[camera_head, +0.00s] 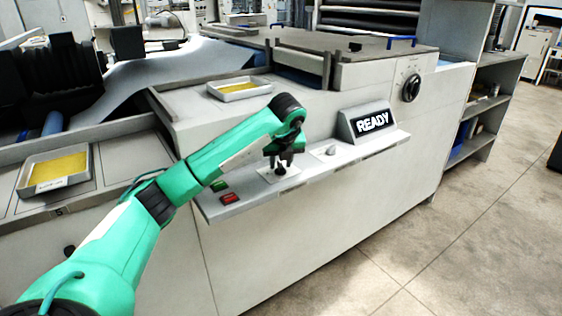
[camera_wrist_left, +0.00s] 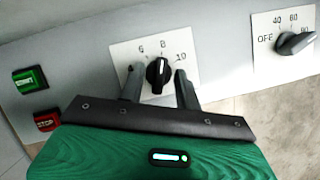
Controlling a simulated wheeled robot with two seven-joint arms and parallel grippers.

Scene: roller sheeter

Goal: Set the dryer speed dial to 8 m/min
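The speed dial is a black knob (camera_wrist_left: 158,76) with a white pointer line, on a white plate marked 6, 8 and 10. In the left wrist view the pointer is directed up at about the 8. My left gripper (camera_wrist_left: 159,88) is open, with one finger on each side of the knob and a small gap showing on both sides. In the head view my left gripper (camera_head: 281,165) points down over the white dial plate (camera_head: 290,178), hiding much of the knob. My right gripper is not in view.
A green START button (camera_wrist_left: 29,80) and a red STOP button (camera_wrist_left: 47,121) sit left of the dial. A second dial (camera_wrist_left: 295,43), marked OFF, 40, 60 and 80, is to its right. A READY display (camera_head: 370,123) stands on the ledge. A larger black knob (camera_head: 411,88) is farther right.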

